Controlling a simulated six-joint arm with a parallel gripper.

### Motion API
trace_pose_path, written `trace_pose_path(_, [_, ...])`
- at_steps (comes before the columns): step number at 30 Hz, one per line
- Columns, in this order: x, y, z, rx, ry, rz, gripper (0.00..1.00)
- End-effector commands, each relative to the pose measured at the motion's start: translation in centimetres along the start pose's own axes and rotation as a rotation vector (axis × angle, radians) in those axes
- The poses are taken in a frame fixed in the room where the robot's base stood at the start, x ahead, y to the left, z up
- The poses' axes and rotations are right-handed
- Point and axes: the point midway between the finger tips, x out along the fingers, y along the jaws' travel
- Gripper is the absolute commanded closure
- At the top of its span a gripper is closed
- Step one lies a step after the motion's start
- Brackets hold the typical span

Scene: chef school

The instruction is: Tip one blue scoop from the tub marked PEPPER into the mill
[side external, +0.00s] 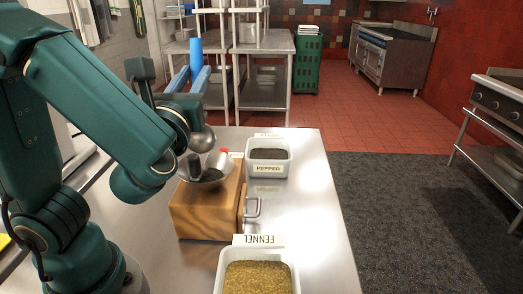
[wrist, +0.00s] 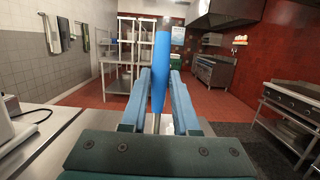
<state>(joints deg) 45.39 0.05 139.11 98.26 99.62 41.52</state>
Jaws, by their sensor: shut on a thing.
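My gripper (side external: 192,80) is shut on the blue handle of the scoop (side external: 195,52). The handle stands up between the two blue fingers in the wrist view (wrist: 160,75). A rounded metal part that looks like the scoop's bowl (side external: 203,139) hangs just above the mill, underside up; its mouth is hidden. The mill (side external: 200,212) is a wooden box with a metal hopper on top and a drawer handle in its side. Something dark shows in the hopper; I cannot tell what. The white tub marked PEPPER (side external: 268,169) stands behind the mill, holding dark grains.
A white tub marked FENNEL (side external: 228,258), holding yellowish grains, stands at the front of the steel table (side external: 318,225). A small red-topped part (side external: 224,151) is beside the hopper. The table's right strip is clear. Metal shelving (side external: 262,85) stands beyond.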

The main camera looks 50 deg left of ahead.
Motion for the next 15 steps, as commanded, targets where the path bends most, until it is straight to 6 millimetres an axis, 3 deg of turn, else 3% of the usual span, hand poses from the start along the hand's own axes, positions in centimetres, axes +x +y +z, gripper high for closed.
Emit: trace_pose_path(15, [0.42, 0.45, -0.25, 0.006, 0.032, 0.052, 1.00])
